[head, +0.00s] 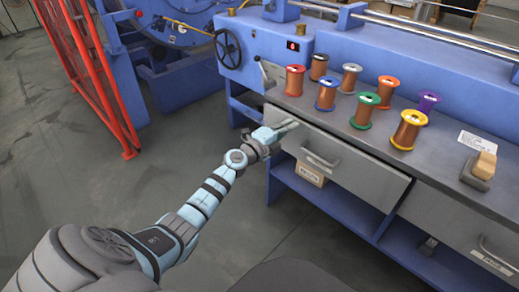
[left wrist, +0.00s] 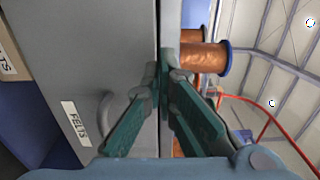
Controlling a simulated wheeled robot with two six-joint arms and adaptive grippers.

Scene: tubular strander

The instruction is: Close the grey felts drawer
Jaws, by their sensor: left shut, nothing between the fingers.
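The grey felts drawer (head: 345,165) is under the left part of the bench top. It has a bar handle and a small label, and "FELTS" reads on its front in the left wrist view (left wrist: 70,80). Its front lies close to the bench edge; I cannot tell whether it is fully flush. My left gripper (head: 292,124) is at the drawer's upper left end, near its top edge. In the left wrist view its fingers (left wrist: 162,78) are together and empty, their tips over the dark line between drawer front and bench top. I cannot tell if they touch. My right gripper is out of view.
A second grey drawer (head: 450,225) is to the right. A cardboard box (head: 311,173) sits on the blue shelf below. A red mesh guard (head: 90,70) stands left; the floor between is clear.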

